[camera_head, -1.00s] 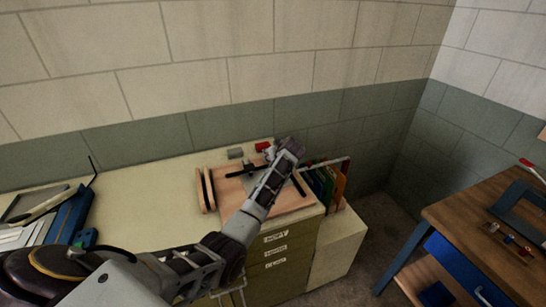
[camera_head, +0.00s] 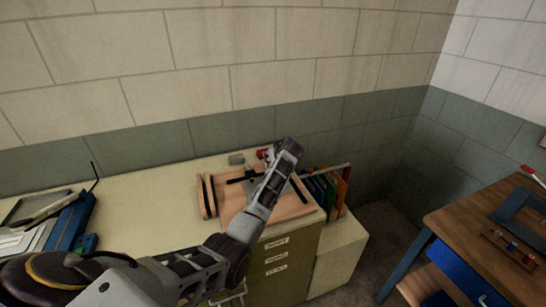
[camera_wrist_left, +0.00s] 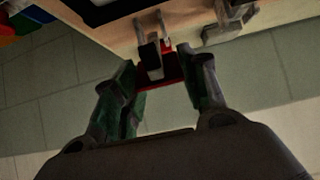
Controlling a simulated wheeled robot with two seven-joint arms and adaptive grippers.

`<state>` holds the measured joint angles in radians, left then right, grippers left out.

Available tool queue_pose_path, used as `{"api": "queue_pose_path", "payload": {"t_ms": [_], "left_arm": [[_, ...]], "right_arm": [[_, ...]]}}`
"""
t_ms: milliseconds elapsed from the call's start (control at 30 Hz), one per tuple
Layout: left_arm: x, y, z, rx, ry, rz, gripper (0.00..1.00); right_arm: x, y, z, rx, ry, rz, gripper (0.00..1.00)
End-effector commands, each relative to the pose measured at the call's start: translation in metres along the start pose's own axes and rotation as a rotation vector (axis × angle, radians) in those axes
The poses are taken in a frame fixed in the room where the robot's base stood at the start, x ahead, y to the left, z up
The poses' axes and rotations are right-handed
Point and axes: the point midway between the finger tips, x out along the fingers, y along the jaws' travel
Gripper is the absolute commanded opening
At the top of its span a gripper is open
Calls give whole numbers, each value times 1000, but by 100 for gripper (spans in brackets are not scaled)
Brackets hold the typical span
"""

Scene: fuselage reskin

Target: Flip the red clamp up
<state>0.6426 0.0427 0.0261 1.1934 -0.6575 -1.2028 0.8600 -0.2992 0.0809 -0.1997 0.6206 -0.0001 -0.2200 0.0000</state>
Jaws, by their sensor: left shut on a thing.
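The red clamp (camera_head: 262,154) shows as a small red patch at the back of the wooden board (camera_head: 232,203), mostly hidden behind my left gripper (camera_head: 284,150). In the left wrist view the clamp's red part (camera_wrist_left: 158,84) lies between the two fingers of my left gripper (camera_wrist_left: 158,64), with a dark grey handle piece (camera_wrist_left: 152,58) beside it. The fingers are shut on the clamp. A grey clamp (camera_head: 236,159) sits to its left on the board; a grey metal fitting also shows in the left wrist view (camera_wrist_left: 229,25). My right gripper is not in view.
Coloured folders (camera_head: 328,186) stand right of the board. A blue tool holder (camera_head: 70,225) lies on the left of the cream worktop (camera_head: 140,205). A wooden table (camera_head: 470,225) with a blue drawer is at right. The wall is close behind.

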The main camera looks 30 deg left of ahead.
Motion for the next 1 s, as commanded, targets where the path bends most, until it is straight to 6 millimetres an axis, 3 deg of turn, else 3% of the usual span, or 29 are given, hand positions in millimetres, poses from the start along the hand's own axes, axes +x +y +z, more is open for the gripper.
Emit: {"api": "queue_pose_path", "payload": {"t_ms": [33,200,667,1000], "left_arm": [[-2,-2,-16,-8,27,3,45],[-2,-1,-11,-5,18,3,64],[-4,0,-6,-2,10,3,64],[-26,1,-5,-2,10,5,64]], "right_arm": [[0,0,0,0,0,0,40],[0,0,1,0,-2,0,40],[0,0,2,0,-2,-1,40],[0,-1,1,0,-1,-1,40]]}}
